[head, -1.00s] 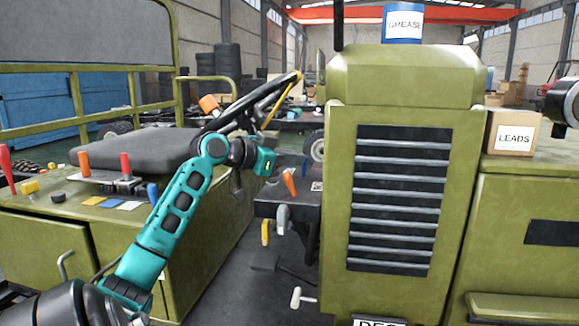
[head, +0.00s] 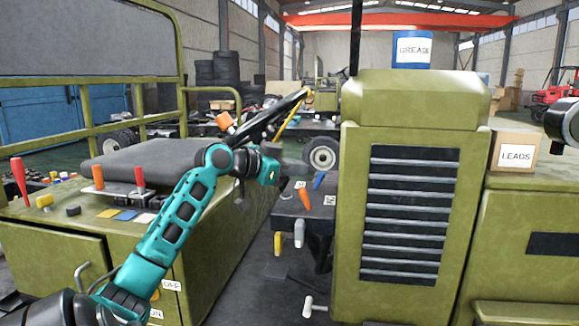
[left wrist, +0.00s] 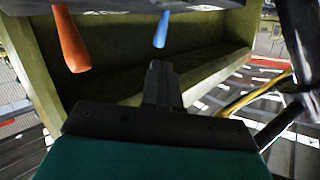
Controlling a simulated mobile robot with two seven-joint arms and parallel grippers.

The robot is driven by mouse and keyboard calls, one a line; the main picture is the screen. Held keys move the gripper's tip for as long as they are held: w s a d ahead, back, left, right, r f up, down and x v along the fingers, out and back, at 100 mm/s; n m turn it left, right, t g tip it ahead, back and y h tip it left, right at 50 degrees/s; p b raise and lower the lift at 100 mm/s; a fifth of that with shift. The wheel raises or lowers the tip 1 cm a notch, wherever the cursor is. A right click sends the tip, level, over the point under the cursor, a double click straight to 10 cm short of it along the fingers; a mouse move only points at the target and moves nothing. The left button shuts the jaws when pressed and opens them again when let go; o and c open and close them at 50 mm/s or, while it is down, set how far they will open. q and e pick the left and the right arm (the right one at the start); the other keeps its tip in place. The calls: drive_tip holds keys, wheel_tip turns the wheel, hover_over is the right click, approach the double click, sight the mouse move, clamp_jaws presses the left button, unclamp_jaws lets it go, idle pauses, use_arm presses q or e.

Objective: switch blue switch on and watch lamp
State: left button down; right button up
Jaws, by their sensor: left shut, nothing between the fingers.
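A blue lever handle (head: 319,180), likely the blue switch, stands on the dark dash panel beside the engine hood. It also hangs at the top of the left wrist view (left wrist: 161,28). An orange lever handle (head: 304,198) is beside it and shows in the left wrist view too (left wrist: 70,42). My left gripper (head: 290,166) is just left of these handles. In the left wrist view its fingers (left wrist: 159,68) are shut and empty, pointing toward the blue handle with a visible gap. I cannot make out a lamp. My right gripper is not visible.
A round gauge (head: 322,155) is by the green hood (head: 410,105). Yellow and grey handles hang below the dash.

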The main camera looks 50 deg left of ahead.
use_arm(q)
drive_tip(key=s+r+b, duration=0.1)
drive_tip(key=s+r, duration=0.3)
drive_tip(key=s, duration=0.4)
drive_tip(key=shift+s+r+b, duration=0.25)
drive_tip(key=shift+s+b, duration=0.1)
drive_tip(key=shift+s, duration=0.05)
drive_tip(key=shift+d, duration=0.1)
